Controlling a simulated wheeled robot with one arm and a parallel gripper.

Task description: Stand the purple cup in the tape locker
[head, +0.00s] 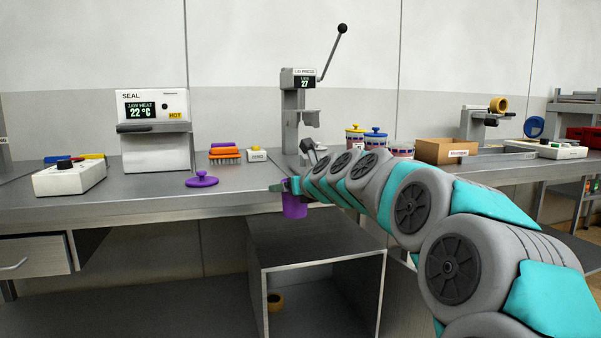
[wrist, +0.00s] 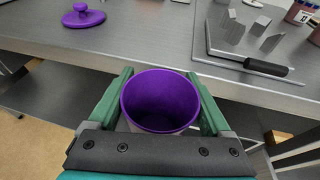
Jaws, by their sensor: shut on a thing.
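The purple cup (head: 294,206) is held upright by my gripper (head: 290,187) in front of the bench's front edge. In the wrist view the purple cup (wrist: 160,101) shows its open mouth and looks empty inside. The green fingers of my gripper (wrist: 162,98) are shut on it from both sides. The tape locker seems to be the open-fronted grey box (head: 257,275) under the bench, below the cup. A small yellow roll (head: 275,301) lies inside it at the left. Part of its interior is dark.
A purple lid (head: 202,180) lies on the bench (head: 135,205), left of the cup. A sealing machine (head: 155,130) and a lid press (head: 293,110) stand farther back. A drawer (head: 35,257) is under the bench at left. The bench edge lies close behind the cup.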

